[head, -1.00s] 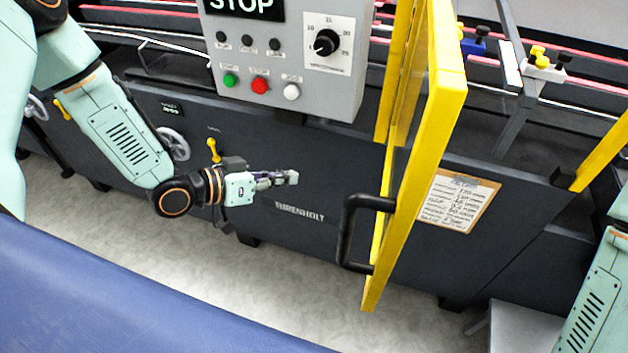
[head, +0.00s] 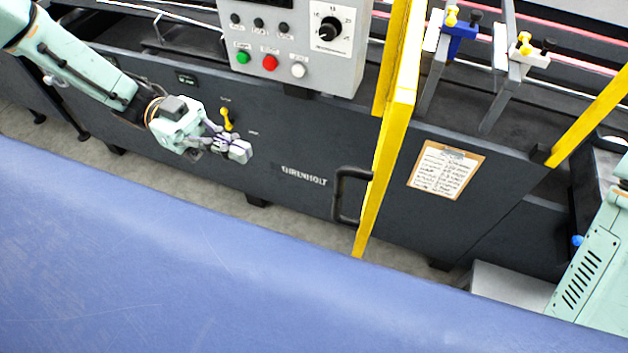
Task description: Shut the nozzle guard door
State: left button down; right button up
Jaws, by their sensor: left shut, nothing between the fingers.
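The nozzle guard door (head: 382,165) has a yellow frame and stands swung open, seen nearly edge-on, jutting out from the machine. Its black handle (head: 338,195) is on the door's left side, low down. A yellow frame post (head: 391,62) stands behind the door, and another yellow post (head: 592,117) slants at the right. My left gripper (head: 240,150) is shut and empty, to the left of the handle and well apart from it, in front of the dark machine panel. Only part of my right arm shows at the right edge; its gripper is out of view.
A grey control box (head: 300,45) with green, red and white buttons and a dial hangs left of the door. A clipboard (head: 446,170) is on the panel to its right. A yellow lever (head: 228,120) is behind my left gripper. A blue surface (head: 200,270) fills the foreground.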

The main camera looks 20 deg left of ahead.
pick_arm(q)
jog(key=s+d, duration=0.2)
jog(key=d, duration=1.1)
jog(key=shift+d, duration=0.35)
jog(key=shift+w+f, duration=0.15)
jog(key=shift+w, duration=0.05)
jog(key=shift+s, duration=0.15)
